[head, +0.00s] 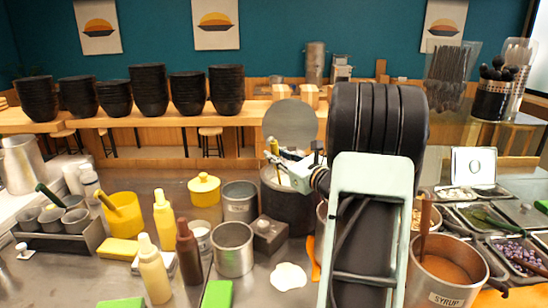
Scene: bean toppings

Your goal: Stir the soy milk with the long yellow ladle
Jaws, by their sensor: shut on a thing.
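My gripper (279,160) is at the middle of the head view, shut on the upright yellow handle of the long ladle (274,146). The ladle's lower end is hidden. The gripper and ladle are over a large dark pot (287,212), with a pale patch, probably the soy milk (279,179), showing inside its rim. My arm covers the pot's right side. I cannot tell how deep the ladle sits in the milk.
A round grey lid (290,123) stands upright behind the pot. Metal canisters (233,250), squeeze bottles (153,270) and a yellow pot (123,221) crowd the left. A syrup pot (445,288) and topping trays (490,215) are right. Black bowl stacks (148,90) line the back counter.

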